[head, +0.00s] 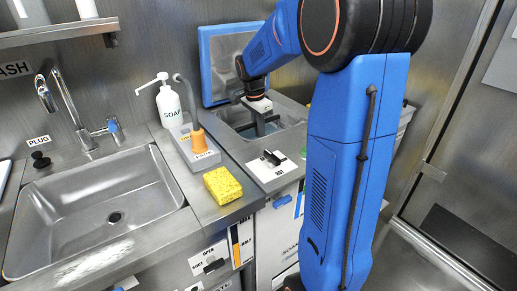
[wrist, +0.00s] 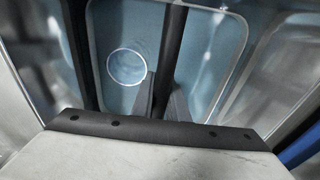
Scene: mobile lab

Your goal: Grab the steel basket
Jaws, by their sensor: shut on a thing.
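My gripper (head: 264,128) reaches down into the open steel bath (head: 295,122) behind the counter in the head view. In the wrist view its two grey fingers (wrist: 162,102) are shut on a dark upright bar (wrist: 173,45), which looks like the handle of the steel basket. The basket's body cannot be made out clearly in either view. Pale blue liquid or a pale blue floor (wrist: 210,55) lies below, with a light ring (wrist: 127,67) left of the fingers.
The bath's blue-framed lid (head: 222,60) stands open behind. A sink (head: 95,215) is on the left, with a soap bottle (head: 169,103).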

